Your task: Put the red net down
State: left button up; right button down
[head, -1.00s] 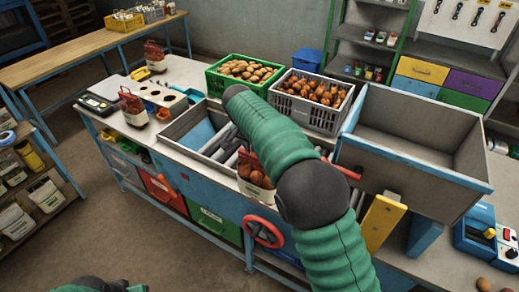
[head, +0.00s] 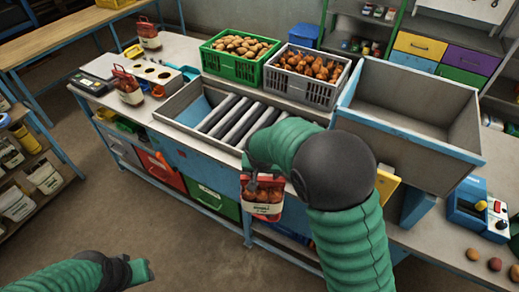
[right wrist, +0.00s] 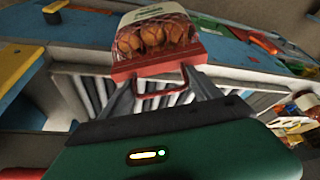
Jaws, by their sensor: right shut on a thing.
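A red net (head: 262,207) of brown-orange produce with a pale label hangs in the head view, in front of the workbench's near edge. My right gripper (head: 262,182) is shut on its red top. In the right wrist view, the net (right wrist: 155,38) shows its produce and label beyond my right gripper (right wrist: 158,88), with the red handle between the fingers. Two similar red nets stand on the bench at the left, one nearer (head: 131,92) and one farther (head: 148,38). My left gripper (head: 138,272) is at the lower left, away from the bench; its jaws are unclear.
A roller tray (head: 225,120) with grey bars lies in the bench, its rollers bare. Behind it stand a green crate (head: 237,68) of potatoes and a grey crate (head: 308,88) of onions. A large metal hopper (head: 450,150) stands at the right. The floor in front is clear.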

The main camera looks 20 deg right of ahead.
jog(key=s+f+n+y, duration=0.1)
jog(key=s+f+n, duration=0.4)
jog(key=f, duration=0.8)
jog(key=s, duration=0.3)
jog(key=shift+s+a+f+t+y, duration=0.2)
jog(key=shift+a+f+t+y, duration=0.1)
jog(key=shift+a+y, duration=0.1)
